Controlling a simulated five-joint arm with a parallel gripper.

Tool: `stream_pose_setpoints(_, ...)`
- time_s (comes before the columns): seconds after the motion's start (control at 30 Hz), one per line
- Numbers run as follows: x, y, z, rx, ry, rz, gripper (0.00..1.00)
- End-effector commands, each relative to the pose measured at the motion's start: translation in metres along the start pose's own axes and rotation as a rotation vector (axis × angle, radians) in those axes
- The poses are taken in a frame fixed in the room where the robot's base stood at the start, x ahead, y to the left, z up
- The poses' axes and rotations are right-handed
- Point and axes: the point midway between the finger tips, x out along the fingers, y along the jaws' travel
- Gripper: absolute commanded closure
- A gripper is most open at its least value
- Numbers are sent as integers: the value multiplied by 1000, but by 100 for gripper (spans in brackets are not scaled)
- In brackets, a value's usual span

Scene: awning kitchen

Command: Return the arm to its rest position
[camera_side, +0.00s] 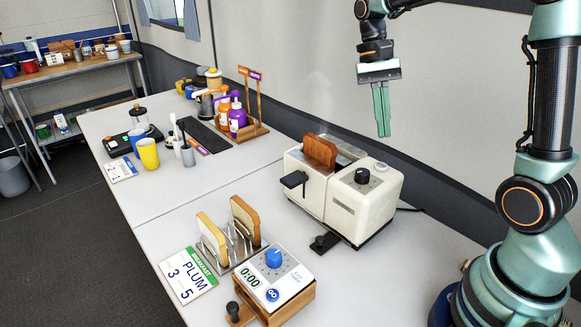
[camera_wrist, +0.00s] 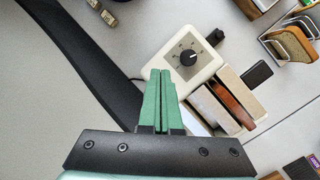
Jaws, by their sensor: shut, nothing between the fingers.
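My gripper (camera_side: 382,134) hangs in the air above the back right side of the toaster in the side view, its green fingers pointing down. The fingers are together with nothing between them, as the wrist view also shows (camera_wrist: 161,74). The cream toaster (camera_side: 343,192) stands on the white table below, apart from my gripper. A brown slice of toast (camera_side: 320,152) stands up out of the toaster; it also shows in the wrist view (camera_wrist: 232,104).
Bottles (camera_side: 237,115), a yellow cup (camera_side: 148,153) and other items stand farther back. The air around my gripper is clear.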

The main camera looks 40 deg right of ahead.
Motion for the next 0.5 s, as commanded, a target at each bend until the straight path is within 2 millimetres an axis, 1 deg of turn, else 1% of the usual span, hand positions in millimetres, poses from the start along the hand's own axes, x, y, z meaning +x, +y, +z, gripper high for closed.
stream_pose_setpoints(0.03,-3,-1,10,-62,56,-32,100)
stream_pose_setpoints(0.1,-4,-4,20,-150,131,-72,100)
stream_pose_setpoints(0.27,-4,-9,41,-350,311,-154,100)
stream_pose_setpoints(0.5,2,-16,69,-639,591,-246,100)
